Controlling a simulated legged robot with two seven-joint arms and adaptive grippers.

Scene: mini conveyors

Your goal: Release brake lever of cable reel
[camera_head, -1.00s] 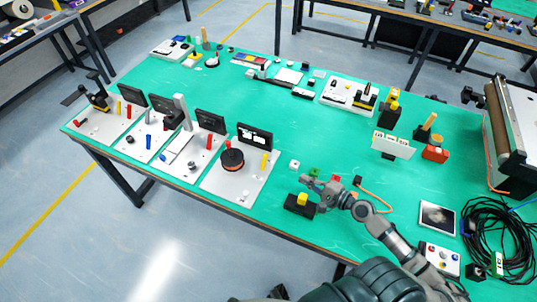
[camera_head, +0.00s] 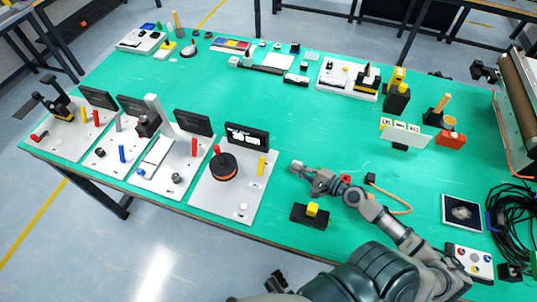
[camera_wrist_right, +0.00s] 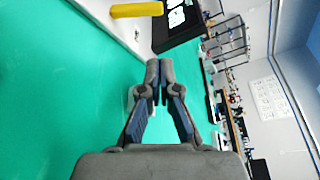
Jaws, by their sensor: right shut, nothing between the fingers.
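The cable reel is a black round drum (camera_head: 223,168) on a white panel (camera_head: 206,203) at the front of the green table. A red upright lever (camera_head: 217,150) stands at the drum. A yellow lever (camera_head: 262,166) stands at the panel's right side, and a yellow bar shows at the top of the wrist view (camera_wrist_right: 137,10). I cannot tell which one is the brake lever. My right gripper (camera_head: 298,168) is to the right of the yellow lever, apart from it. In the wrist view its fingertips (camera_wrist_right: 159,71) are together, empty. My left gripper is not seen.
A black display (camera_head: 247,138) stands behind the reel. More panels with levers, such as one with a black knob (camera_head: 176,178), stand to the left. A black box with a yellow button (camera_head: 311,211) is in front of my right gripper. The table's middle is clear.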

